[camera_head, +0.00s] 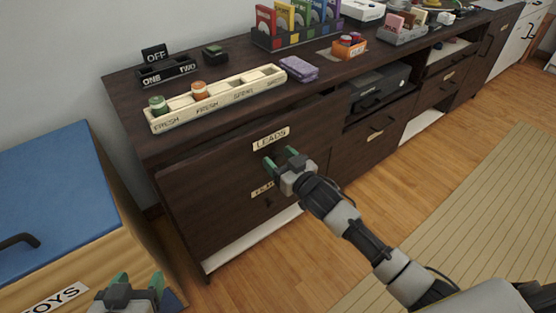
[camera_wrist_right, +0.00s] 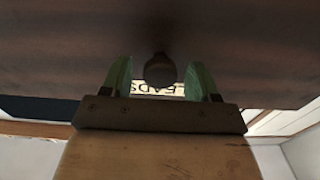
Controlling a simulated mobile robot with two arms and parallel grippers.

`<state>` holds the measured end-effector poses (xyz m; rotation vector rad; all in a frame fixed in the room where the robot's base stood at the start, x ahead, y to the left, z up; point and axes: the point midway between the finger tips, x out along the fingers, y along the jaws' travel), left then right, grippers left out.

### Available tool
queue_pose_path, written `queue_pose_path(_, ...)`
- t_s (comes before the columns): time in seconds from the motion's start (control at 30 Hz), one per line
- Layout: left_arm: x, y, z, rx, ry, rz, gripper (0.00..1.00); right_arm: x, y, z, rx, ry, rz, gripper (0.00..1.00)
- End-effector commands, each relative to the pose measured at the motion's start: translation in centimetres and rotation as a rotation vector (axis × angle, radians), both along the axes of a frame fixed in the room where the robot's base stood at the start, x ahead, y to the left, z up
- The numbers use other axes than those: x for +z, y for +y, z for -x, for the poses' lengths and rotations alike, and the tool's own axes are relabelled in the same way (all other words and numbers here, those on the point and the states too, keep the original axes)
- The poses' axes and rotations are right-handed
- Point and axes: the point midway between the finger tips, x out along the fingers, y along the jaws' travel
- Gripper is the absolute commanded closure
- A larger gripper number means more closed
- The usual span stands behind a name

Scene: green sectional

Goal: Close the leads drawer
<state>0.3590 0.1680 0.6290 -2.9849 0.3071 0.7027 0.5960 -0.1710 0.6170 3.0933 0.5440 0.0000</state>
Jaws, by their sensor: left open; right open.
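The leads drawer (camera_head: 205,178) is in the dark wooden cabinet, with a white LEADS label (camera_head: 271,138) on its front. I cannot tell clearly how far its front stands out from the cabinet. My right gripper (camera_head: 279,157) is open at the drawer front, just below the label. In the right wrist view a dark round knob (camera_wrist_right: 160,70) shows between the open fingers, with part of the label behind it. I cannot tell whether the fingers touch the knob. My left gripper (camera_head: 138,284) is open and empty at the bottom left, away from the drawer.
A second labelled drawer front (camera_head: 262,190) is below. A cream sorting tray (camera_head: 218,100) lies along the cabinet top's front edge, with a purple stack (camera_head: 299,69) beside it. A blue-lidded toy box (camera_head: 60,190) stands at the left. Wooden floor is clear in front.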

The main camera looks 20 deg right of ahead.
Motion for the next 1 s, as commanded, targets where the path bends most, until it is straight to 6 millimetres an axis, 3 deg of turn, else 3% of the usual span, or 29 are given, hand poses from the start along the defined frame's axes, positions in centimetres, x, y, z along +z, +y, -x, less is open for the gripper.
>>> queue_pose_path(0.4, 0.6, -0.2, -0.4, -0.003, -0.049, 0.012, 0.39, 0.0, 0.3, -0.7, 0.0, 0.0, -0.001, 0.41)
queue_pose_path(0.8, 0.5, -0.2, -0.4, -0.003, -0.047, 0.011, 0.39, 0.0, 0.3, -0.7, 0.0, 0.0, -0.001, 1.0)
queue_pose_path(1.0, 0.7, -0.3, -0.6, -0.004, -0.07, 0.017, 0.39, 0.0, 0.8, -2.2, 0.0, -0.001, -0.001, 1.0)
